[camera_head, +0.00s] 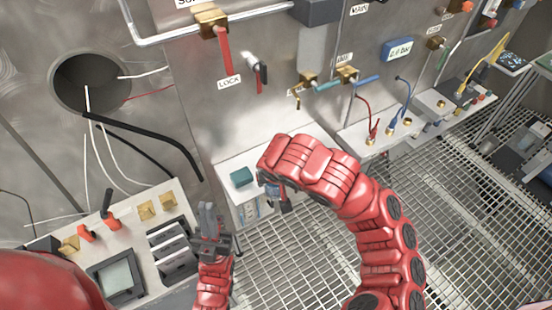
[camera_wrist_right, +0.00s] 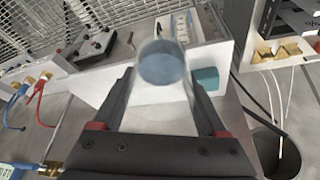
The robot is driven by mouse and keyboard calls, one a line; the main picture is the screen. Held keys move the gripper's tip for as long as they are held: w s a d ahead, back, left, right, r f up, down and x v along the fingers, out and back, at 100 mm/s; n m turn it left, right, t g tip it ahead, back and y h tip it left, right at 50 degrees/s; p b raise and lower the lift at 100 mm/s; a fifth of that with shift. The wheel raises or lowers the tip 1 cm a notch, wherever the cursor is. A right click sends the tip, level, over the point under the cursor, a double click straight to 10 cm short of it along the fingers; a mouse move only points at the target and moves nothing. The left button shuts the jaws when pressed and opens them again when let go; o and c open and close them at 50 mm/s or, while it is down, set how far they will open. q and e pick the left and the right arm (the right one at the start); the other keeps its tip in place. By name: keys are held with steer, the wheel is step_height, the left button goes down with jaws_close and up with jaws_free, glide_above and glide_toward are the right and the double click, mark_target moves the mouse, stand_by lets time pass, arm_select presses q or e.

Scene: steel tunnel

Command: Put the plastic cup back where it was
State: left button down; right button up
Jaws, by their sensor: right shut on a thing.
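The plastic cup (camera_wrist_right: 162,72) is clear with a blue-grey round patch. It shows in the right wrist view between the two dark fingers of my right gripper (camera_wrist_right: 160,112), which is shut on it. In the head view my red right arm covers most of that gripper, and I cannot make out the cup there. A white shelf (camera_head: 228,166) on the steel wall lies just behind and beside the right gripper. My left gripper (camera_head: 209,222) points upward at the lower left, apart from the cup. I cannot tell whether its fingers are open or shut.
A teal block (camera_head: 241,178) sits on the white shelf, close to the right gripper. A slanted control panel (camera_head: 122,262) with levers stands at the left. Valves and a red LOCK handle (camera_head: 225,50) stick out from the wall. Metal grating (camera_head: 310,265) lies below.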

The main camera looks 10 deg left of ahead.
steer(key=w, duration=0.2)
steer(key=w+b, duration=0.1)
steer(key=w, duration=0.1)
steer(key=w+a+f, duration=0.1)
steer(key=w, duration=0.1)
steer(key=shift+w+b, duration=0.3)
steer(key=shift+w, duration=0.1)
steer(key=w+p, duration=0.1)
steer(key=w, duration=0.3)
steer(key=shift+w+r+p, duration=0.1)
steer(key=shift+w+p, duration=0.25)
steer(key=shift+p, duration=0.05)
steer(key=shift+w+a+f, duration=0.15)
steer(key=shift+w+f, duration=0.05)
steer(key=shift+w, duration=0.55)
step_height(320, 180, down, 3)
steer(key=p, duration=0.2)
steer(key=shift+f+p, duration=0.1)
steer(key=shift+p, duration=0.3)
steer(key=shift+f, duration=0.35)
steer(key=o, duration=1.4)
